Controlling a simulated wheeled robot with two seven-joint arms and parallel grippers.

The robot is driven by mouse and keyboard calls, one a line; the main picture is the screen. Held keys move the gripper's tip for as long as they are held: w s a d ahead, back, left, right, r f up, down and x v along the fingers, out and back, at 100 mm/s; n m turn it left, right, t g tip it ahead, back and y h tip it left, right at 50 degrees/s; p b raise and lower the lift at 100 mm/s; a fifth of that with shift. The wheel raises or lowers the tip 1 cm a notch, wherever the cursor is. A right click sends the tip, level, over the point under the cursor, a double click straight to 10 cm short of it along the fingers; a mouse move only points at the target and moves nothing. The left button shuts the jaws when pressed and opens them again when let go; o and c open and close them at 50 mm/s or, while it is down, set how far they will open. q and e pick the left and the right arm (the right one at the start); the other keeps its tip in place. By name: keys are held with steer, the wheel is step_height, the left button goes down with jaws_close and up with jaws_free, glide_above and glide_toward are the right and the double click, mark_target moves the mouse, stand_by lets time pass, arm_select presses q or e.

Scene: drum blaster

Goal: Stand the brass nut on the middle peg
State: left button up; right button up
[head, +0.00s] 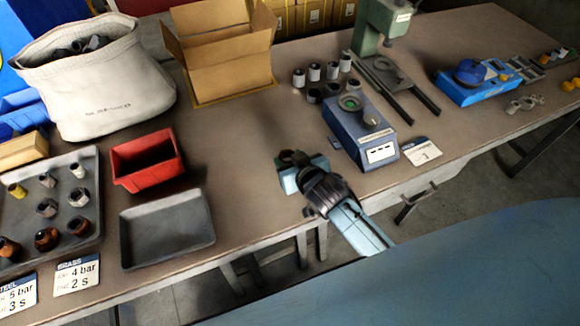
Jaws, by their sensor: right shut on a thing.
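My right gripper (299,168) is over the front part of the bench, left of the blue device. It is shut on a small dark brownish piece (287,157), mostly hidden by the jaws; I cannot tell for sure whether this is the brass nut. The grey tray (92,159) at the left holds several nut-like pieces standing in rows: a yellow one (17,190), grey ones, and reddish-brown ones (47,238) at its front. No bare peg can be made out clearly. My left gripper is not in view.
An empty grey tray (166,228) and a red bin (147,161) lie left of my right gripper. The blue device (365,135) with a green-centred top stands to its right, near several dark cylinders (315,72). The bench between the trays and gripper is clear.

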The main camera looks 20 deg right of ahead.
steer(key=shift+f+b, duration=0.35)
steer(key=shift+f, duration=1.05)
steer(key=shift+f, duration=0.1)
steer(key=o, duration=1.1)
steer(key=shift+o, duration=0.2)
